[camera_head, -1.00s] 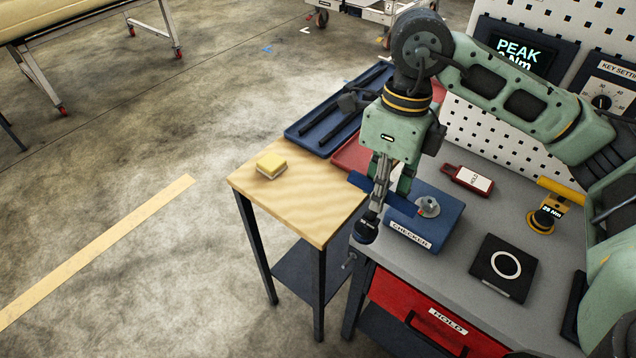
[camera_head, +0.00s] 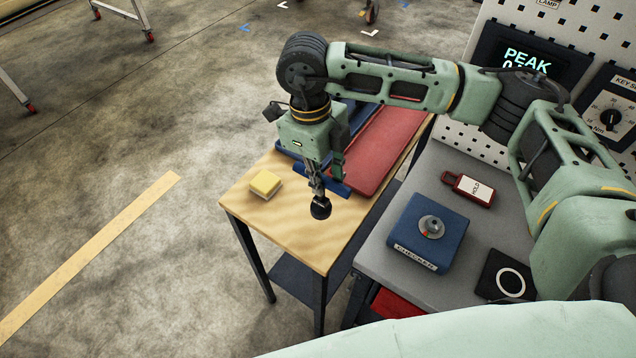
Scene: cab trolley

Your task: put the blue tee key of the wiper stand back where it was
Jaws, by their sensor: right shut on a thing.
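My right gripper (camera_head: 319,182) is shut on the blue tee key (camera_head: 340,189). The key's blue crossbar shows beside the fingers, and its dark round lower end (camera_head: 320,208) points down. The key hangs over the wooden table (camera_head: 285,225), right of a yellow sponge-like block (camera_head: 265,182). I cannot tell whether its lower end touches the wood. Behind the gripper is a blue tray (camera_head: 352,108), mostly hidden by my arm. I cannot make out the wiper stand or its key seat. My left gripper is out of view.
A red tray (camera_head: 385,150) lies right of the gripper. On the grey bench (camera_head: 405,275) are a blue checker block (camera_head: 415,250) with a metal socket, a red hold tag (camera_head: 468,187) and a black pad with a white ring (camera_head: 500,280). The wooden table's front is clear.

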